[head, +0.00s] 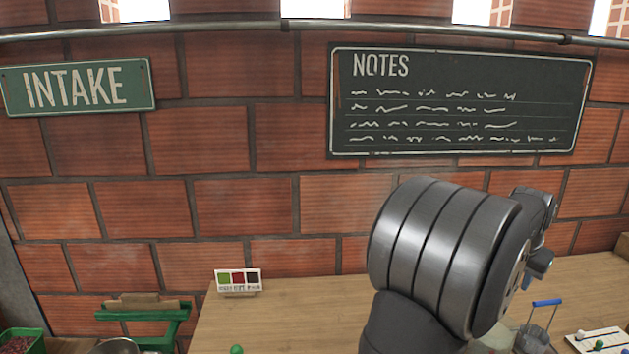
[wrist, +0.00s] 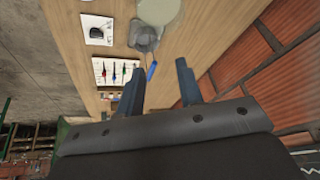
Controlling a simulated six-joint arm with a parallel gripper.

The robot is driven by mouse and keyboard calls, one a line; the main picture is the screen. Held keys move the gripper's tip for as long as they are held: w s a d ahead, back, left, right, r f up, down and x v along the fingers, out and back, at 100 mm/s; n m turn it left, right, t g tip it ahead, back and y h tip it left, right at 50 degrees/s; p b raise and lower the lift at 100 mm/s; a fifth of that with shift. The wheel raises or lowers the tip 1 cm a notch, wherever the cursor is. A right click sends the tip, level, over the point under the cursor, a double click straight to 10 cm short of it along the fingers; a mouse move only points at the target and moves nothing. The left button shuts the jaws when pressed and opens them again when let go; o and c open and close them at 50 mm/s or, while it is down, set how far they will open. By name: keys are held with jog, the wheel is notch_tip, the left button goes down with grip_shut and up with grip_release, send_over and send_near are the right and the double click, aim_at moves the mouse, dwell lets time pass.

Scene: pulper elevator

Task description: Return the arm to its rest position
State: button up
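My arm rises in the front right of the head view, its large grey metal joint above the wooden table (head: 290,310). The end of the arm points away to the right, and its fingers are not clear there. In the wrist view my gripper (wrist: 160,73) shows two dark fingers spread apart with nothing held between them. The table (wrist: 190,45) lies beyond the fingertips. A container with a blue handle (wrist: 145,38) stands on it, apart from the fingers.
A brick wall with a NOTES board (head: 460,105) and an INTAKE sign (head: 78,88) stands behind the table. A small colour card (head: 238,281) stands at the table's back. A white board with coloured items (head: 598,342) lies at right. A green stand (head: 145,316) is at left.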

jog(key=x, duration=1.8)
notch_tip(320, 180, up, 6)
jog(key=s+a+f+m+g+h, duration=0.1)
jog(key=s+a+f+m+g, duration=0.3)
jog(key=s+a, duration=0.7)
jog(key=s+a+f+m+t, duration=0.1)
jog(key=s+a+f+m, duration=0.35)
jog(key=s, duration=1.05)
jog(key=w+a+f, duration=0.3)
jog(key=w+a, duration=0.1)
jog(key=w, duration=0.3)
jog(key=shift+w+a, duration=0.15)
jog(key=shift+w, duration=0.2)
jog(key=shift+m, duration=0.25)
